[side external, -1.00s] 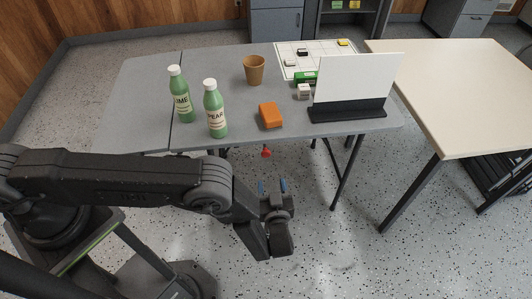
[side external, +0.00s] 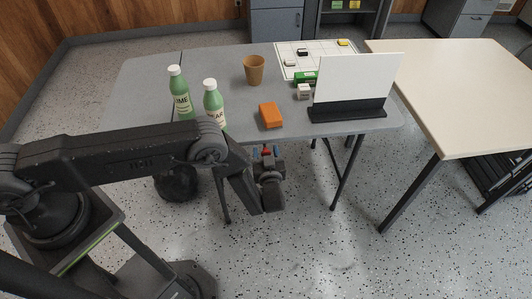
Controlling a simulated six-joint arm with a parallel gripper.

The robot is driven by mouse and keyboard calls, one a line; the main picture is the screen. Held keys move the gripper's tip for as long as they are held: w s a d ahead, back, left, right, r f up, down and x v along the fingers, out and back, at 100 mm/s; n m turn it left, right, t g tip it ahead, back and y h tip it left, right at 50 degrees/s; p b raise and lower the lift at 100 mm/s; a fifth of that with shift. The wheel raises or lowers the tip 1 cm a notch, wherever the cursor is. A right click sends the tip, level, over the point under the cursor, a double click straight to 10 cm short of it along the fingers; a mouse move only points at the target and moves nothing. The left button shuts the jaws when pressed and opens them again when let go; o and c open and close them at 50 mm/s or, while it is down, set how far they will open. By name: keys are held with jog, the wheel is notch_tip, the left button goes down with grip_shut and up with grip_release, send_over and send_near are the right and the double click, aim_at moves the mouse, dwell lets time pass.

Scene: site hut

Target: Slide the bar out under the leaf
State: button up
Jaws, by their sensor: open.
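The grey table (side external: 222,72) has a seam near its left side, with a leaf (side external: 130,92) left of it. A small red knob (side external: 267,150) shows just below the table's front edge; the bar itself is hidden under the top. My gripper (side external: 266,152) is at the knob, its blue fingertips open on either side of it. I cannot tell whether either finger touches the knob.
Two green bottles (side external: 180,95) (side external: 213,103), a brown cup (side external: 254,70), an orange block (side external: 270,115) and a white panel in a black stand (side external: 347,110) are on the table. A cream table (side external: 455,95) stands at right.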

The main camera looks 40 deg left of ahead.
grip_shut()
dwell(0.4)
jog(key=shift+s, duration=0.1)
jog(key=s+a, duration=1.4)
jog(key=shift+s+a, duration=0.2)
jog(key=shift+a, duration=0.05)
jog(key=shift+s, duration=0.1)
jog(key=shift+c, duration=1.4)
grip_release()
jog(key=shift+o, duration=1.4)
jog(key=shift+d, duration=0.1)
